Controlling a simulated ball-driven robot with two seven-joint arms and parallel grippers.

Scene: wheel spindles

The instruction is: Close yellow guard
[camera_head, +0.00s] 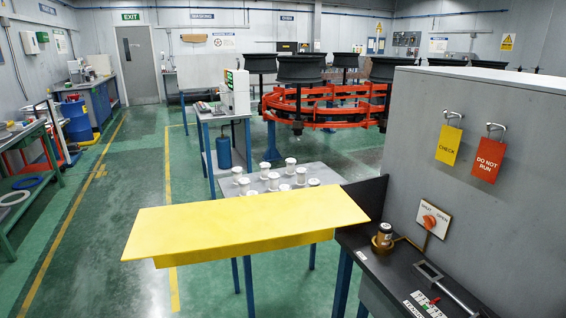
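The yellow guard (245,222) is a wide flat panel with a folded front lip. It lies roughly level and juts out to the left of the grey machine cabinet (500,190), in the middle foreground. Its right end is beside the dark bench of the machine; how it is attached there is not clear. An orange knob (429,220) sits on a white plate marked SHUT and OPEN on the cabinet face. Neither of my grippers shows in the head view, and nothing is seen touching the guard.
A grey table (325,175) with several white spools (273,180) stands behind the guard. A yellow CHECK tag (449,144) and a red DO NOT RUN tag (487,159) hang on the cabinet. A brass fitting (383,238) stands on the bench. Green floor (80,250) is clear at left.

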